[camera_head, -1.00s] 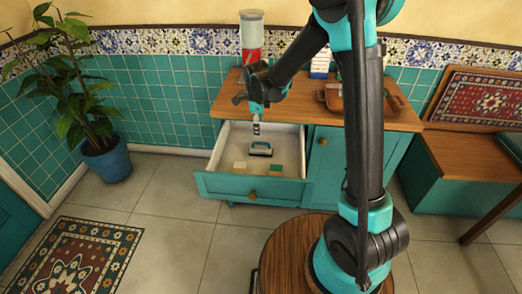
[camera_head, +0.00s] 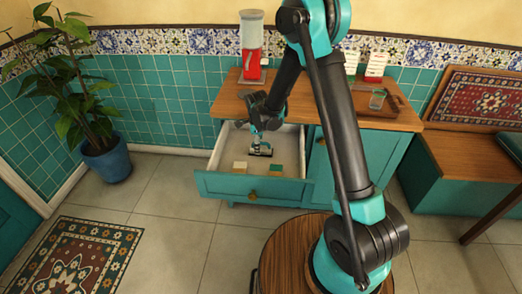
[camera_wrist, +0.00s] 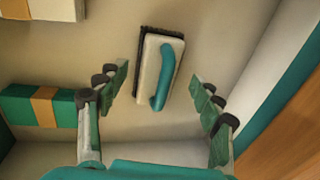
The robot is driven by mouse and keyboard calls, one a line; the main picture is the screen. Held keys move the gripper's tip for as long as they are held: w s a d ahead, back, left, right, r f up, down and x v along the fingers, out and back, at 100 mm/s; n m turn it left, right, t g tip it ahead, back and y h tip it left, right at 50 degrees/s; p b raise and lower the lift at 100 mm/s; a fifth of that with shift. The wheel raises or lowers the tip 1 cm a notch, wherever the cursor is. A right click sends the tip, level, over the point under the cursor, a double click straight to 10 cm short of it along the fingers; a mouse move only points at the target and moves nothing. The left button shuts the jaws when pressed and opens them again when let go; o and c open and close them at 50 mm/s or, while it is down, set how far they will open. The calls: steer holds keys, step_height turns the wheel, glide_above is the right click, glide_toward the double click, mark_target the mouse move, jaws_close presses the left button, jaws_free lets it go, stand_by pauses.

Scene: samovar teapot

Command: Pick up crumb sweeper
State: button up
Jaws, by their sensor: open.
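The crumb sweeper (camera_wrist: 151,70) has a pale body, dark bristles along one side and a teal curved handle. It lies on the floor of the open drawer (camera_head: 249,187). In the wrist view it shows between and beyond my open fingers, slightly tilted. My gripper (camera_wrist: 162,95) is open and empty, above the sweeper, its two fingers on either side of it in the picture. In the head view my gripper (camera_head: 257,140) is down inside the drawer and covers part of the sweeper (camera_head: 261,153).
A green box with a tan band (camera_wrist: 42,106) and a pale box with a tan band (camera_wrist: 40,8) lie in the drawer, left of the sweeper. The drawer's side wall (camera_wrist: 262,85) is close on the right. A red-filled dispenser (camera_head: 251,50) stands on the cabinet top (camera_head: 228,103).

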steer(key=shift+w+f, duration=0.15)
steer(key=shift+f, duration=0.5)
steer(key=shift+c, duration=0.3)
steer(key=c, duration=1.4)
steer(key=shift+c, duration=0.2)
